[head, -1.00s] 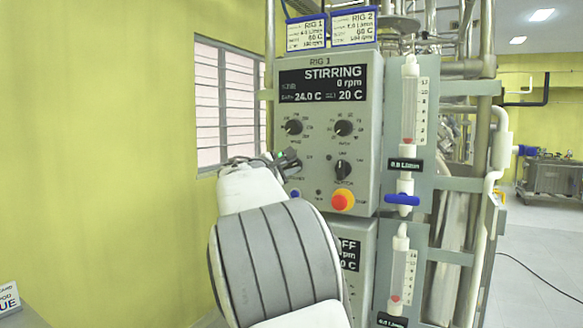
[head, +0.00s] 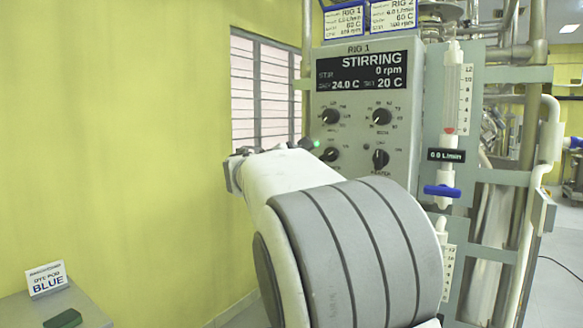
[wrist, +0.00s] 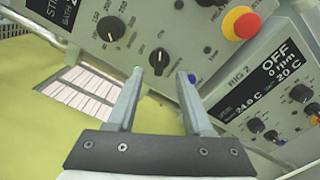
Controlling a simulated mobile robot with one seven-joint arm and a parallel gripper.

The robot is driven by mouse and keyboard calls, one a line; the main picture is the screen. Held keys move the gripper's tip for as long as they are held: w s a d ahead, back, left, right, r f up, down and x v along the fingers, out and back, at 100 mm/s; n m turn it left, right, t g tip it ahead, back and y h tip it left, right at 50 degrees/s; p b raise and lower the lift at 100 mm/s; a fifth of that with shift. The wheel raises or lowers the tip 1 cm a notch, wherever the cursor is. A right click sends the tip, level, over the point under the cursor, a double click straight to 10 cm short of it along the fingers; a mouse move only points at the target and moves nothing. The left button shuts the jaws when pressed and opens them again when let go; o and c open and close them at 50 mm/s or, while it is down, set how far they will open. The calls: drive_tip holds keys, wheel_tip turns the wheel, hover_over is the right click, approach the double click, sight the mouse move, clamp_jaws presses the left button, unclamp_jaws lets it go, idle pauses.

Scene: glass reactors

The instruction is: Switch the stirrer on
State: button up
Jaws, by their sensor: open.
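The RIG 1 control box (head: 413,150) has a display (head: 361,72) reading STIRRING, 0 rpm, 24.0 C and 20 C. Below it are an upper left knob (head: 330,117), an upper right knob (head: 381,117), a lower left knob (head: 330,154) and a lower right knob (head: 380,158). In the wrist view my gripper (wrist: 158,74) is open and empty. A black knob (wrist: 159,58) appears between its fingertips; contact cannot be told. A green light (wrist: 137,70) shows by the left fingertip and a blue button (wrist: 192,78) by the right one. In the head view my arm hides most of the gripper.
A red-and-yellow button (wrist: 240,24) and the RIG 2 box (wrist: 270,90), reading OFF, are close by. A flow meter with a blue valve handle (head: 442,191) stands right of the box. A low table with a BLUE sign (head: 47,280) is at left.

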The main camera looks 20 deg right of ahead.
drive_tip(key=v, duration=0.9)
drive_tip(key=shift+s+a, duration=0.1)
drive_tip(key=shift+s, duration=0.15)
drive_tip(key=s+d+f+m+g+y+p, duration=0.25)
drive_tip(key=s+f, duration=0.25)
drive_tip(key=s, duration=0.3)
drive_tip(key=s+d+f+m+g+y+p, duration=0.1)
drive_tip(key=s+d+f+m+g+y, duration=0.1)
drive_tip(key=s+f+m+y, duration=0.45)
drive_tip(key=s+a+f+m+y+p, duration=0.2)
drive_tip(key=s+a, duration=0.3)
drive_tip(key=s, duration=0.3)
drive_tip(key=s+a+f+m+y+p, duration=0.2)
drive_tip(key=s+a+f, duration=0.3)
drive_tip(key=s, duration=0.4)
drive_tip(key=shift+a+g+y, duration=0.25)
drive_tip(key=shift+g+y, duration=0.2)
drive_tip(key=shift+y, duration=0.15)
